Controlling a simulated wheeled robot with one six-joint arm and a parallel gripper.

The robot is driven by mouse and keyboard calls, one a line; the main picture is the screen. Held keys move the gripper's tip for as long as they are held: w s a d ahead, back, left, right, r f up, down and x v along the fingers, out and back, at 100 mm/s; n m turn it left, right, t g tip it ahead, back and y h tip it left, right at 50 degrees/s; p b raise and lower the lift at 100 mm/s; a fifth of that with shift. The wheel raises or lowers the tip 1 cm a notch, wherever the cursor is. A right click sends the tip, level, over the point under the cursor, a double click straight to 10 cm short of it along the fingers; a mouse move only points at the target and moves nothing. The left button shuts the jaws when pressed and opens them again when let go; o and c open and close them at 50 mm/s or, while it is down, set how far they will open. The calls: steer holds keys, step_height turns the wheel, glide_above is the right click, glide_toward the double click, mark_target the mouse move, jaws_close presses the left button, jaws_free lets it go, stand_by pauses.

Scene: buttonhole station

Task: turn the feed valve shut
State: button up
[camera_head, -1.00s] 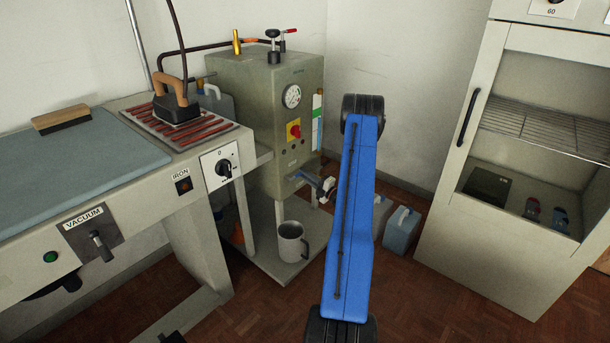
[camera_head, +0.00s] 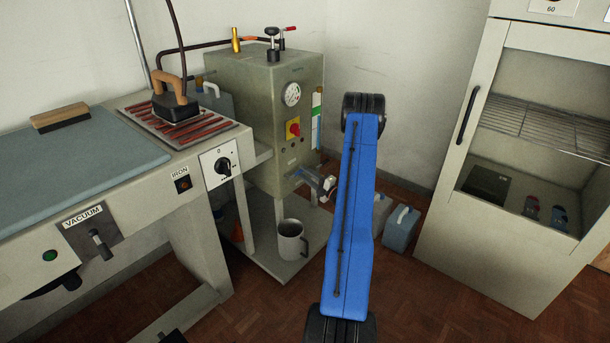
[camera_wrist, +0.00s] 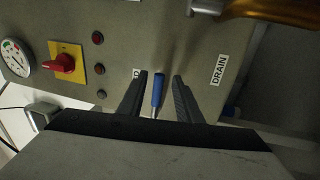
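The feed valve's blue lever (camera_wrist: 158,90) shows in the wrist view, on the grey boiler front (camera_wrist: 175,40). A label next to it is mostly covered by a finger; only a final "D" shows. My gripper (camera_wrist: 161,78) is open, with one dark finger on each side of the lever and a visible gap on both sides. The lever is hard to make out there.
A DRAIN label (camera_wrist: 219,70) is close to the right finger, with an orange-brown part (camera_wrist: 275,9) beyond it. A red knob on a yellow plate (camera_wrist: 66,62) is to the left. A mug (camera_head: 291,240) stands on the shelf below; a jug (camera_head: 402,230) is on the floor.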

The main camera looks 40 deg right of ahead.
steer(key=v, duration=1.7)
